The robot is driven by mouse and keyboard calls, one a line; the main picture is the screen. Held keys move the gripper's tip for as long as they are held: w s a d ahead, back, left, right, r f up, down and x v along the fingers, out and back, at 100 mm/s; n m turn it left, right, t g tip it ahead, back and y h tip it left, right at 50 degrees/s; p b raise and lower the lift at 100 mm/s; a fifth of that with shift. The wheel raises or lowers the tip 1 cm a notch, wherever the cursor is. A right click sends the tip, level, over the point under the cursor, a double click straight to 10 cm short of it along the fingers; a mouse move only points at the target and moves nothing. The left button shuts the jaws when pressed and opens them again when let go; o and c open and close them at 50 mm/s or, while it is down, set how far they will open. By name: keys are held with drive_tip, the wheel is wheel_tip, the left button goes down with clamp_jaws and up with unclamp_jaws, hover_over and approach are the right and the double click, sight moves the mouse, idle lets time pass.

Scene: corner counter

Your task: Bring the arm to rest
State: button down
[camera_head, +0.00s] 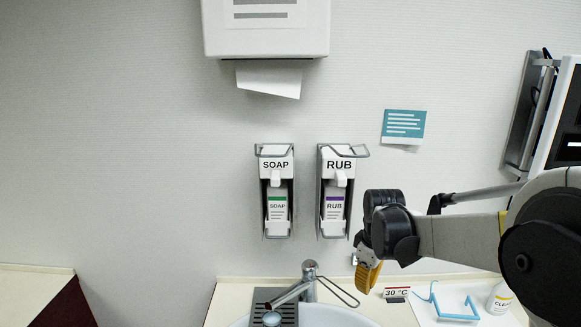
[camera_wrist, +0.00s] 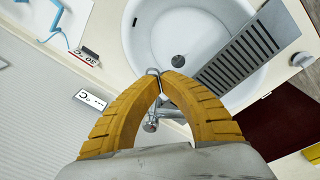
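My arm (camera_head: 450,238) reaches in from the right in the head view, bent at a dark joint. My gripper (camera_head: 364,288) points down over the counter, its yellow fingers just right of the faucet's loop lever. In the wrist view the two yellow fingers of my gripper (camera_wrist: 162,77) meet at their tips, with nothing seen held between them. The chrome faucet (camera_head: 310,270) stands behind the sink; it also shows past the fingers in the wrist view (camera_wrist: 151,125). I cannot tell whether a fingertip touches the lever.
The sink (camera_wrist: 150,38) has a grey grate (camera_wrist: 236,62) beside it. A temperature sign (camera_head: 396,292), blue glasses (camera_head: 455,316) and a white bottle (camera_head: 499,298) stand right. Soap (camera_head: 278,210) and rub (camera_head: 334,208) dispensers hang on the wall. A monitor (camera_head: 565,125) is upper right.

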drive_tip(key=s+f+m+t+b, duration=0.3)
drive_tip(key=s+f+b, duration=0.3)
drive_tip(key=s+b, duration=0.3)
drive_tip(key=s+f+m+t+b, duration=0.2)
drive_tip(key=s+f+m+b, duration=0.3)
drive_tip(key=s+b, duration=0.4)
drive_tip(key=s+m, duration=0.1)
drive_tip(key=s, duration=0.4)
drive_tip(key=shift+s+f+m+t, duration=0.3)
drive_tip(key=shift+s+f+t, duration=0.05)
drive_tip(key=shift+t, duration=0.05)
